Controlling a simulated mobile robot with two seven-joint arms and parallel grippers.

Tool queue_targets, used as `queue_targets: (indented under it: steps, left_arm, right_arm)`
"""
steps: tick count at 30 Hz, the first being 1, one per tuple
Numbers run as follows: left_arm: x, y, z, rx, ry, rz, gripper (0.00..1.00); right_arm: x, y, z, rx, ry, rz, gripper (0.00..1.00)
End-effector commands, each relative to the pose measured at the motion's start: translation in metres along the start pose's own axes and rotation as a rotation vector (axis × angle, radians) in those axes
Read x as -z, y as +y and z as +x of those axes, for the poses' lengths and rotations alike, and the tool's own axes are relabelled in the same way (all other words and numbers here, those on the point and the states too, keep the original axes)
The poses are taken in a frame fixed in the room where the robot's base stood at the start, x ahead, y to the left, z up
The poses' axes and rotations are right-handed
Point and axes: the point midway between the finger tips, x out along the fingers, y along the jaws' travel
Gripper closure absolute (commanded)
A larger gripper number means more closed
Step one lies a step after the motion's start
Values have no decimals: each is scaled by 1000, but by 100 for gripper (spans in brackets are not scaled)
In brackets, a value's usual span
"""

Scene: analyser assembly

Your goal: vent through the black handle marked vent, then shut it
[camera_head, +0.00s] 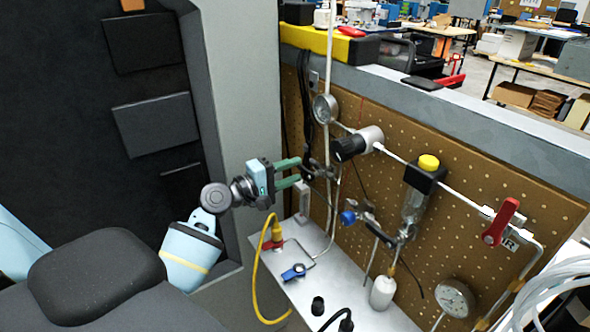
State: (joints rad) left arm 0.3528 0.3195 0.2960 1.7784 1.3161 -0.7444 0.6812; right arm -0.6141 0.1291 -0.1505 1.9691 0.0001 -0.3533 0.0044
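My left gripper (300,170) comes in from the left in the head view. Its two green fingers are apart, pointing right at the vertical tubing in front of the pegboard, with nothing visibly held between them. A small dark fitting or handle (318,169) sits on the tubing just beyond the fingertips; I cannot tell whether they touch it. A thin black lever (379,233) shows further right, beside a blue knob (347,217). No "vent" marking is readable, so I cannot tell which black part is the vent handle. My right gripper is not in view.
The brown pegboard (470,220) carries a gauge (325,108), a black regulator knob (348,147), a yellow-capped filter (427,175) and a red handle (500,222). On the metal shelf (340,275) are a blue handle (293,272), a yellow cable (258,285) and a white bottle (382,293).

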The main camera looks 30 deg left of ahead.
Motion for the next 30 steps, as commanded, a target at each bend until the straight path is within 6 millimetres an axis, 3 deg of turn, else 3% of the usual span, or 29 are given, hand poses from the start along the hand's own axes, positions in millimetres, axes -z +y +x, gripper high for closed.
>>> queue_targets:
  steps: [6,14,23,30]
  left_arm:
    - [0,0,17,0,0,-1,64]
    - [0,-1,18,2,0,0,64]
    - [0,-1,18,2,0,0,99]
    - [0,-1,18,3,-1,8,100]
  right_arm:
    - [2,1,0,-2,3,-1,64]
    - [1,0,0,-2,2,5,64]
    - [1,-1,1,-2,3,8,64]
    - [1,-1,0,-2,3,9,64]
